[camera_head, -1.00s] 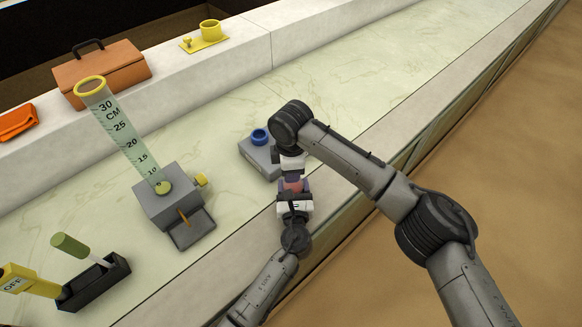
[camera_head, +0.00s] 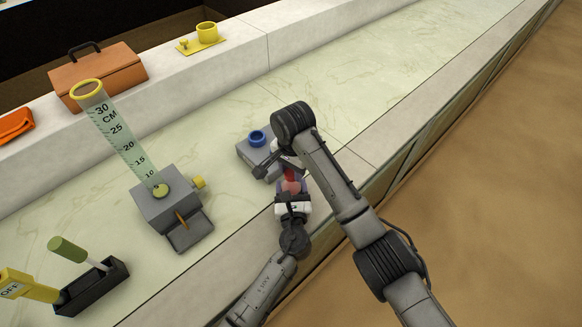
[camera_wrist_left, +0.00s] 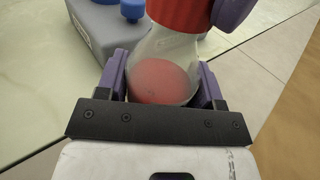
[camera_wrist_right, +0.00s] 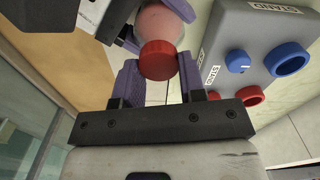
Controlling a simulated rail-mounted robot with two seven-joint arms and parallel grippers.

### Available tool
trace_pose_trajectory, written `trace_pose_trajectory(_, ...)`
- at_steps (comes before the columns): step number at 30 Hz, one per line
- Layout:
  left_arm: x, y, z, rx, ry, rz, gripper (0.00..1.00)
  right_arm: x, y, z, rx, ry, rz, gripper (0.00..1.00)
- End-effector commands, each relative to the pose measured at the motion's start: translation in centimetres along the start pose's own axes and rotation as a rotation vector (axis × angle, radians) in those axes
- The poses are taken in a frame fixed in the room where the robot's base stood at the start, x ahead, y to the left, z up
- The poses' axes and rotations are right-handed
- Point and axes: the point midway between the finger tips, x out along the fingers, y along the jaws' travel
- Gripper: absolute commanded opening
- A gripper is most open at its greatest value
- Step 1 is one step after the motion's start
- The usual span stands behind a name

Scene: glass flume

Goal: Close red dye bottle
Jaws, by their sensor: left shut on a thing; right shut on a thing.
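The red dye bottle (camera_wrist_left: 160,80) is clear and rounded, with red dye low inside. My left gripper (camera_head: 292,193) is shut around its body, with a purple finger on each side. The red cap (camera_wrist_right: 158,60) is at the bottle's mouth; the left wrist view also shows it on the neck (camera_wrist_left: 180,12). My right gripper (camera_head: 287,170) is shut on the cap from above. I cannot tell how tightly the cap sits. In the head view the two grippers hide most of the bottle.
A grey stand (camera_wrist_right: 225,35) with blue and red round parts is close beside the grippers. A measuring cylinder on a grey base (camera_head: 165,210) stands to the left. A black holder (camera_head: 95,288) is at lower left. An orange case (camera_head: 98,75) sits on the back ledge.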

Motion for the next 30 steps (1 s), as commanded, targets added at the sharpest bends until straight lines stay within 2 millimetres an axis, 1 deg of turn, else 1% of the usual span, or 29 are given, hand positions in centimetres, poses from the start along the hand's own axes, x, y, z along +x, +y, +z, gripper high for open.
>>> trace_pose_trajectory(3, -0.03, 0.03, -0.11, 0.001, 0.002, 0.0, 0.0, -0.03, 0.05, 0.23, 0.293, -0.006, -0.004, 0.15)
trace_pose_trajectory(6, -0.03, 0.02, -0.11, 0.001, 0.002, 0.0, 0.0, -0.01, 0.29, 0.15, 0.524, -0.003, -0.001, 0.15)
trace_pose_trajectory(18, -0.02, 0.03, -0.12, 0.001, 0.002, 0.001, 0.0, 0.0, 0.61, 0.44, 1.28, -0.002, -0.001, 0.15)
trace_pose_trajectory(21, -0.02, 0.03, -0.12, 0.001, 0.002, 0.001, 0.0, 0.0, 0.61, 0.54, 1.417, -0.003, -0.001, 0.15)
trace_pose_trajectory(24, -0.02, 0.03, -0.12, 0.001, 0.002, 0.0, 0.0, 0.0, 0.61, 0.6, 1.506, -0.003, -0.001, 0.15)
trace_pose_trajectory(30, -0.03, 0.03, -0.13, 0.001, 0.002, 0.0, 0.0, -0.01, 0.6, 0.63, 1.556, -0.003, -0.001, 0.15)
